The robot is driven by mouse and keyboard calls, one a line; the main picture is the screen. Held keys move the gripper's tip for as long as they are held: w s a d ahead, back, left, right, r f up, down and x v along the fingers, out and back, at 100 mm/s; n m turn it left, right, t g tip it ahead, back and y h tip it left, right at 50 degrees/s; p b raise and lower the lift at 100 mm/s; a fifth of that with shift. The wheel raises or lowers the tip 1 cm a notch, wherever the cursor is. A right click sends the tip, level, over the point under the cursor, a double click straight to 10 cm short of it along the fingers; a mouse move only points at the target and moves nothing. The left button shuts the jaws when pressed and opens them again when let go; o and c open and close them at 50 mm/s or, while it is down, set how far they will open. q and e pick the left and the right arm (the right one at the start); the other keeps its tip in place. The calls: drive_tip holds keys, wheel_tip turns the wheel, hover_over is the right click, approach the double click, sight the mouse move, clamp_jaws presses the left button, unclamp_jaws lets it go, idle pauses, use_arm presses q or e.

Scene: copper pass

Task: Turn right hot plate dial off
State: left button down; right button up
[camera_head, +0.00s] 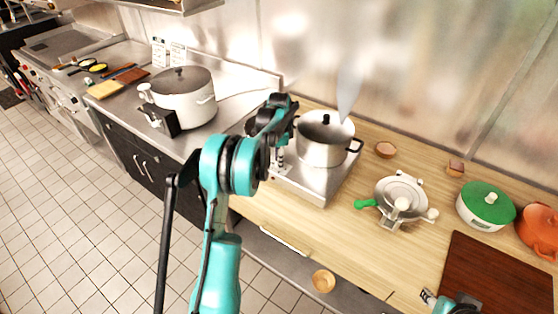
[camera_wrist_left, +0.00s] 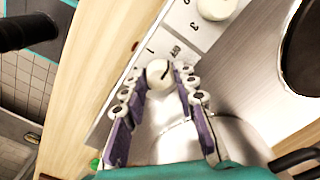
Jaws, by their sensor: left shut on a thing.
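The hot plate (camera_head: 318,188) is a steel unit on the wooden counter, with a lidded steel pot (camera_head: 322,145) on it. In the left wrist view, a round white dial (camera_wrist_left: 158,73) with a dark pointer line sits on its marked front panel (camera_wrist_left: 180,38). My left gripper (camera_wrist_left: 162,84) is shut on this dial, one purple-padded finger on each side. A second white dial (camera_wrist_left: 216,8) is farther along the panel, apart from the fingers. In the head view, my left gripper (camera_head: 278,165) is at the hot plate's front, and my arm hides part of it. My right gripper (camera_head: 428,297) is at the bottom right edge.
A large lidded pot (camera_head: 182,98) stands on the steel counter to the left. A food mill with a green handle (camera_head: 400,200), a green-lidded pot (camera_head: 486,206), an orange pot (camera_head: 540,230) and a dark board (camera_head: 497,275) are to the right.

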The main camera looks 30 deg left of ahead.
use_arm(q)
drive_tip(key=shift+m, duration=0.3)
drive_tip(key=c, duration=1.2)
unclamp_jaws()
drive_tip(key=shift+r, duration=0.15)
wheel_tip(320, 180, up, 12)
drive_tip(key=shift+f, duration=0.15)
drive_tip(key=shift+d, duration=0.1)
